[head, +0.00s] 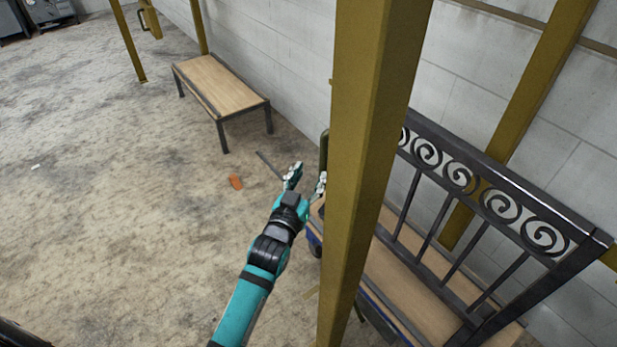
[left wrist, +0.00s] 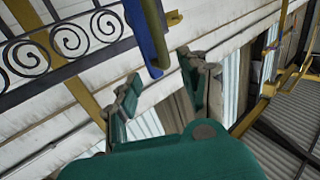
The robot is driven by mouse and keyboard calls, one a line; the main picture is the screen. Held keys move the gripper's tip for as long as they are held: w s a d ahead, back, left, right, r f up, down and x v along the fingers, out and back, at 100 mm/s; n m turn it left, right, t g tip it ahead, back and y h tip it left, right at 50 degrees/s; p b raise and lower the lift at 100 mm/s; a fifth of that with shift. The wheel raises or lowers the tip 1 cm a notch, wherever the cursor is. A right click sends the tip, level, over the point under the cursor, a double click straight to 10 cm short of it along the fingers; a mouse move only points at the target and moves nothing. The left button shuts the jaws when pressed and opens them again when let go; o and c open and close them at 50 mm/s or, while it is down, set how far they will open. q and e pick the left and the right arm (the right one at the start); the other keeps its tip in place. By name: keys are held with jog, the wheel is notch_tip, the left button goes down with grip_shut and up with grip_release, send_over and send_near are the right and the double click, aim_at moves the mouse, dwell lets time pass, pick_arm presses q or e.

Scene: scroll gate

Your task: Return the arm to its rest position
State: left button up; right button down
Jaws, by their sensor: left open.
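My left arm, teal and black, reaches up from the bottom of the head view. Its gripper (head: 306,180) is open, with nothing between the fingers. It is just left of the thick olive-yellow post (head: 372,130). In the left wrist view the two fingers of the left gripper (left wrist: 160,92) stand apart. A dark green upright handle (head: 324,152) shows beside the post, close to the gripper's right finger; I cannot tell whether they touch. My right gripper is not in view.
A dark scroll gate (head: 480,190) leans over a wooden-topped bench (head: 410,285) right of the post. Another low wooden bench (head: 222,85) stands by the white block wall (head: 290,50). The floor at left is mostly clear.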

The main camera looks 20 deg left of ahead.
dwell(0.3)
pick_arm(q)
jog(key=s+f+g, duration=0.3)
jog(key=s+f, duration=0.2)
jog(key=f, duration=0.6)
jog(key=s+f+m+g, duration=0.15)
jog(key=s+f, duration=0.25)
jog(key=f, duration=0.8)
jog(key=s+f+g, duration=0.4)
jog(key=s+f, duration=0.1)
jog(key=f, duration=0.6)
jog(key=s+a+f+g, duration=0.2)
jog(key=s+f, duration=0.4)
jog(key=s, duration=0.6)
jog(key=s+a+f+g, duration=0.3)
jog(key=s+f, duration=0.4)
jog(key=s, duration=0.5)
jog(key=s+a+f+g+y, duration=0.1)
jog(key=s+a+f+g, duration=0.2)
jog(key=s+f, duration=0.4)
jog(key=s, duration=0.5)
jog(key=shift+s+f, duration=0.15)
jog(key=shift+s, duration=0.15)
jog(key=shift+g, duration=0.25)
